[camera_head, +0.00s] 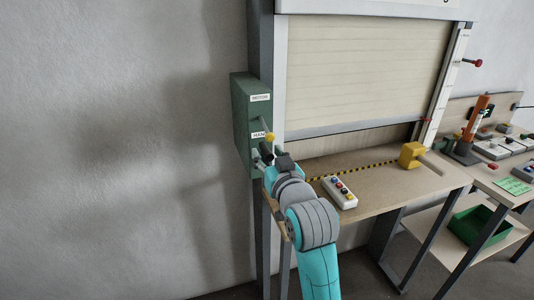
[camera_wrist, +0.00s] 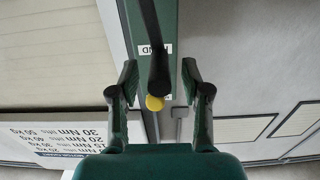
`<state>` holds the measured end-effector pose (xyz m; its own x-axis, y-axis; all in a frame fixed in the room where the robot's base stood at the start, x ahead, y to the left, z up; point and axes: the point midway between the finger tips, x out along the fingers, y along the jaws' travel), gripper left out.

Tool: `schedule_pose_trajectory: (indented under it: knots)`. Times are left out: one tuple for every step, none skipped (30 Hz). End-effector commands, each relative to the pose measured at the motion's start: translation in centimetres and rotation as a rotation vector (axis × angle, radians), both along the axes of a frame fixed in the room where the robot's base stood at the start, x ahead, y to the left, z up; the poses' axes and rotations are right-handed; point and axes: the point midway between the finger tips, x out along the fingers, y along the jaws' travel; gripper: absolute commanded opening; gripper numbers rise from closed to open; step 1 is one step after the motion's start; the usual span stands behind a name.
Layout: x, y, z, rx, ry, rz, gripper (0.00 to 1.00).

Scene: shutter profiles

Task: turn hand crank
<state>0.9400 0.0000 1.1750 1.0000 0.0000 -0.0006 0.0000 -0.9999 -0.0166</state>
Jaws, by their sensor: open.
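A green drive box (camera_head: 240,110) with MOTOR and HAND labels stands on the left post of the shutter frame. A lever with a yellow knob (camera_head: 270,137) sticks out by the HAND label; the knob also shows in the wrist view (camera_wrist: 155,103). My gripper (camera_head: 267,156) is open at the lower part of the box, just below the knob. In the wrist view, a dark bar (camera_wrist: 158,65) runs down between my spread fingers (camera_wrist: 160,78), apart from both. I cannot tell for sure whether it is the crank. My gripper partly hides the box's lower part.
A bench (camera_head: 385,190) stands to the right, with a white button box (camera_head: 340,192) and a yellow block with a rod (camera_head: 411,155). The shutter (camera_head: 360,75) hangs behind it. A side table with tools and a green bin (camera_head: 478,226) is further right. The wall at left is clear.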

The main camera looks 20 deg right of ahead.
Motion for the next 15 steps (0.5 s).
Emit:
schedule_pose_trajectory:
  knots:
    - [0.42, 0.00, 0.06, 0.000, 0.000, 0.000, 0.47]
    - [0.62, 0.00, 0.04, 0.000, 0.000, 0.000, 0.47]
    - [0.81, 0.00, 0.03, 0.000, 0.000, 0.000, 0.47]
    - [0.91, 0.00, 0.03, 0.000, 0.000, 0.000, 0.47]
    - [0.99, 0.00, 0.03, 0.000, 0.000, 0.000, 0.47]
    - [1.05, 0.00, 0.03, 0.000, -0.001, 0.000, 0.47]
    - [1.08, 0.00, 0.03, 0.000, -0.001, 0.000, 0.47]
    - [1.09, 0.00, 0.03, 0.000, -0.001, 0.000, 0.47]
    - [1.09, 0.00, 0.03, 0.000, -0.001, 0.000, 0.47]
    - [1.09, 0.00, 0.03, 0.000, -0.001, 0.000, 0.47]
    - [1.08, 0.00, 0.03, 0.000, -0.001, 0.000, 0.47]
    - [1.08, 0.00, 0.03, 0.000, -0.001, 0.000, 0.47]
    - [1.08, 0.00, 0.03, 0.000, -0.001, 0.000, 0.47]
    - [1.08, 0.00, 0.03, 0.000, -0.001, 0.000, 0.42]
    - [1.07, 0.00, 0.03, 0.000, -0.001, 0.000, 0.33]
